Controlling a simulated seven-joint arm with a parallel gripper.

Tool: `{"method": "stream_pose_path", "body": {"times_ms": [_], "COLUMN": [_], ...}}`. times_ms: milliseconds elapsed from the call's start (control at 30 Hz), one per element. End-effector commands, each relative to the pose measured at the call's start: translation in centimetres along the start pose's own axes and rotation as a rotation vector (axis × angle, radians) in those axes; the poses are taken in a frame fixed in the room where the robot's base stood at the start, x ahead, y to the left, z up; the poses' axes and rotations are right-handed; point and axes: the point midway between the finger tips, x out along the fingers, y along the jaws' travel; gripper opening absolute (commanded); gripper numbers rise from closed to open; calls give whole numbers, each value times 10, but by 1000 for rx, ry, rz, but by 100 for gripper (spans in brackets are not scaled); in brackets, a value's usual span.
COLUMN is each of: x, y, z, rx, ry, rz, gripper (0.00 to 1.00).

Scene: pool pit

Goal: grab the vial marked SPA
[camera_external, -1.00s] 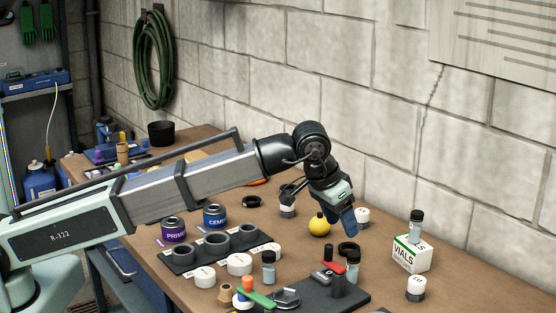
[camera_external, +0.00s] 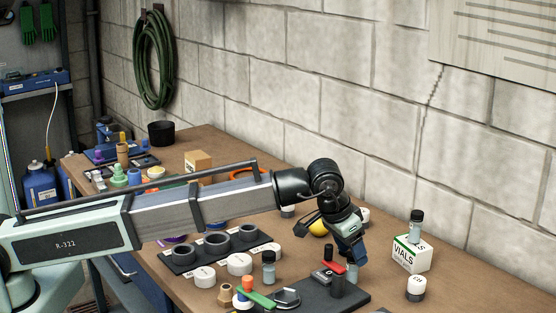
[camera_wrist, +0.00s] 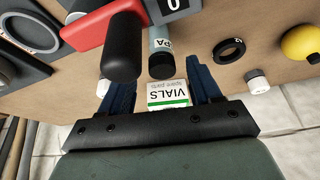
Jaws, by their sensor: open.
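The vial marked SPA (camera_wrist: 160,42) has a grey-blue body and a black cap. In the wrist view part of its label reads "PA", and it stands just ahead of my fingers, roughly centred between them.
A black cylinder (camera_wrist: 122,48) and a red piece (camera_wrist: 85,32) stand close to the vial's left. The VIALS box (camera_external: 411,254) is to the right. A black ring (camera_wrist: 229,49), a yellow ball (camera_wrist: 301,43) and a white-capped jar (camera_external: 416,287) are nearby.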

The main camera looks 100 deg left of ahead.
Motion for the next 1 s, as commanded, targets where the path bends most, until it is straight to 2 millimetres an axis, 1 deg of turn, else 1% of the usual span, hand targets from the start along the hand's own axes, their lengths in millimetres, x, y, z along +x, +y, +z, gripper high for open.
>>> {"method": "stream_pose_path", "body": {"times_ms": [300, 400, 667, 1000], "x": [37, 46, 48, 48], "y": [-2, -2, -2, -2], "z": [2, 2, 2, 2], "rx": [0, 0, 0, 0], "ry": [-2, -1, 0, 0], "rz": [-1, 0, 0, 0], "gripper": [63, 63, 62, 30]}}
